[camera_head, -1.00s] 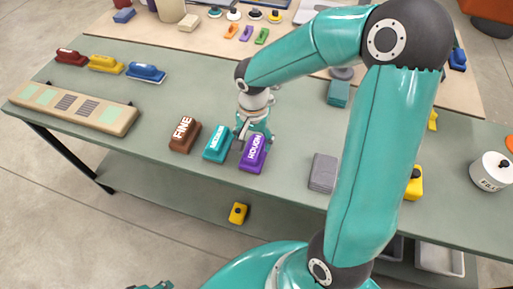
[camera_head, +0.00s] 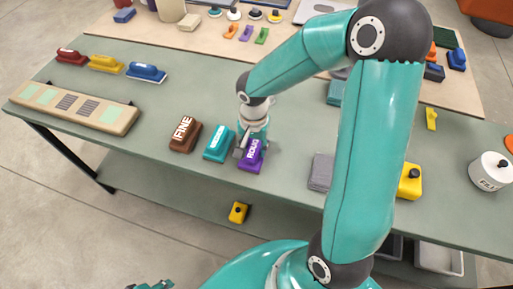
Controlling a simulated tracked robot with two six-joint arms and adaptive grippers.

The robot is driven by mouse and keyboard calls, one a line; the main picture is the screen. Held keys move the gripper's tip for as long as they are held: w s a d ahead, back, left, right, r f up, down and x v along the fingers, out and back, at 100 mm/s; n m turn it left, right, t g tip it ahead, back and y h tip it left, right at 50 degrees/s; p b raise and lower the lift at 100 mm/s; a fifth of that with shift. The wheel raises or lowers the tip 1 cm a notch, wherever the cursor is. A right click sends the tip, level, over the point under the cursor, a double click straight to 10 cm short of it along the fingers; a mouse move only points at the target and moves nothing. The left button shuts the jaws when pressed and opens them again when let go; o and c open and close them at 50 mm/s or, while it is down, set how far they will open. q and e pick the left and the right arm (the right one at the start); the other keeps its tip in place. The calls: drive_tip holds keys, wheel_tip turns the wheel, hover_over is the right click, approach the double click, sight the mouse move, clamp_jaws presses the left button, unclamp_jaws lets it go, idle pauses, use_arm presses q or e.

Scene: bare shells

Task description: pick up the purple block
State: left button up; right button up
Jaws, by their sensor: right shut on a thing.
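The purple block (camera_head: 251,160), with white lettering partly covered, sits near the front edge of the green-grey table. My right gripper (camera_head: 251,141) reaches down from above and is shut on the purple block. The block appears to be at table level; I cannot tell whether it is clear of the surface. My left gripper (camera_head: 152,286) seems to show only as a small teal piece at the bottom edge, so its jaws cannot be made out.
A teal block (camera_head: 217,144) stands close to the left of the purple one, and a brown block (camera_head: 185,135) beyond it. A grey stack (camera_head: 321,171) lies to the right. A long beige board (camera_head: 73,107) lies at the table's left. The table between the board and brown block is clear.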

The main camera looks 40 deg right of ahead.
sight(254, 145)
wheel_tip(254, 145, up, 20)
idle(0.6)
